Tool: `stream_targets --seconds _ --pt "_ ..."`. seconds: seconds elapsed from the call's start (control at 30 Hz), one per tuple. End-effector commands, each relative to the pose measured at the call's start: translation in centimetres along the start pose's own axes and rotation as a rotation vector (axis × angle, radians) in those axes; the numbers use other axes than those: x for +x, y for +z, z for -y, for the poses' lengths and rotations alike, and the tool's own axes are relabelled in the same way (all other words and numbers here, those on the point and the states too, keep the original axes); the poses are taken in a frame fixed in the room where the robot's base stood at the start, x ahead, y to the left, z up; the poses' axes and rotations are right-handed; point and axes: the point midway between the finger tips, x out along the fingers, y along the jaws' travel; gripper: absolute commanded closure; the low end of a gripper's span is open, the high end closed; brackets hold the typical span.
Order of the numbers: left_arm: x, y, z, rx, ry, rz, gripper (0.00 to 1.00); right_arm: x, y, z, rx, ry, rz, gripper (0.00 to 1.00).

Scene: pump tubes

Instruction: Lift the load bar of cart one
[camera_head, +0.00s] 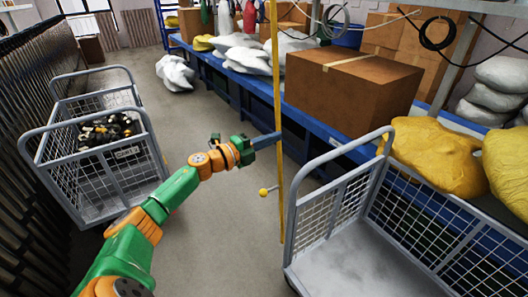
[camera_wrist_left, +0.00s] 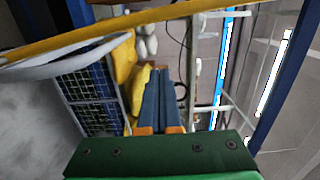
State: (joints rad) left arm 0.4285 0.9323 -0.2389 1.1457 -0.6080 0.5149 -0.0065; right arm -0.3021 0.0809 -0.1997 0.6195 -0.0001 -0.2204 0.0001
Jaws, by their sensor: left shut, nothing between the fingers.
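A thin yellow bar (camera_head: 278,100) stands nearly upright between the aisle and the right-hand cart. A short side handle with a yellow ball knob (camera_head: 263,192) sticks out left beside its lower part. My left gripper (camera_head: 278,137) is shut and empty, its blue fingertips close to the bar; I cannot tell whether they touch. In the left wrist view the shut fingers (camera_wrist_left: 158,72) point past the yellow bar (camera_wrist_left: 110,30), which crosses the top of the picture. A grey mesh cart (camera_head: 335,205) is at the right and another mesh cart (camera_head: 125,172) at the left. My right gripper is out of view.
The left cart holds a heap of dark parts (camera_head: 105,130). A blue workbench behind the bar carries a large cardboard box (camera_head: 350,85) and yellow sacks (camera_head: 435,150). White sacks (camera_head: 176,72) lie on the floor. The aisle between the carts is clear.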

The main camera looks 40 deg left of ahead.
Motion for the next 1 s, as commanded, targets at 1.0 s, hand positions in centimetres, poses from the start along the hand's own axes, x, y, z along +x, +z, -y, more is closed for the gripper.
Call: stream_targets --seconds 1.0 --pt "-7.5 -0.2 -0.2 -0.003 0.002 -0.004 1.00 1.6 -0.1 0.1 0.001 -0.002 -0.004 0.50"
